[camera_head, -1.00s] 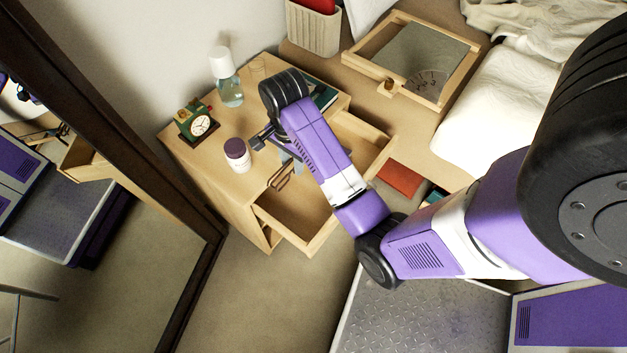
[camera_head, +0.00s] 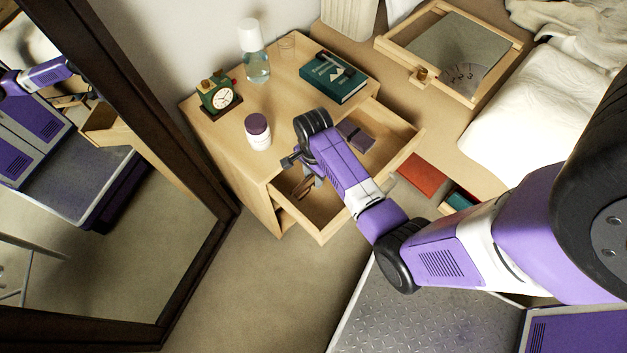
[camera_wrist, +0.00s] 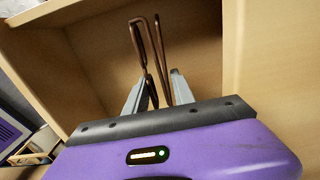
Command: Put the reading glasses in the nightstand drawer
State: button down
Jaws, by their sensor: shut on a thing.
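My gripper (camera_wrist: 157,92) is shut on the brown-framed reading glasses (camera_wrist: 146,45), which stick out past the fingertips with their slim parts side by side. In the head view the glasses (camera_head: 303,188) show just beyond the gripper, at the left part of the open nightstand drawer (camera_head: 404,150). They look inside or just over the drawer; I cannot tell whether they touch its floor. My arm covers the middle of the drawer. A dark box (camera_head: 356,135) lies in the drawer's far right part. Pale wood walls surround the glasses in the wrist view.
The nightstand top (camera_head: 215,140) holds a clock (camera_head: 220,98), a purple-lidded jar (camera_head: 258,134), a bottle (camera_head: 254,62) and a green book (camera_head: 350,90) with a dark item on it. A red book (camera_head: 422,176) lies on the floor. A framed mirror (camera_head: 150,170) stands left.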

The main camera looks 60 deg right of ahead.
jog(key=shift+f, duration=1.2)
jog(key=shift+f, duration=0.15)
jog(key=c, duration=1.1)
grip_release()
jog(key=shift+o, duration=0.2)
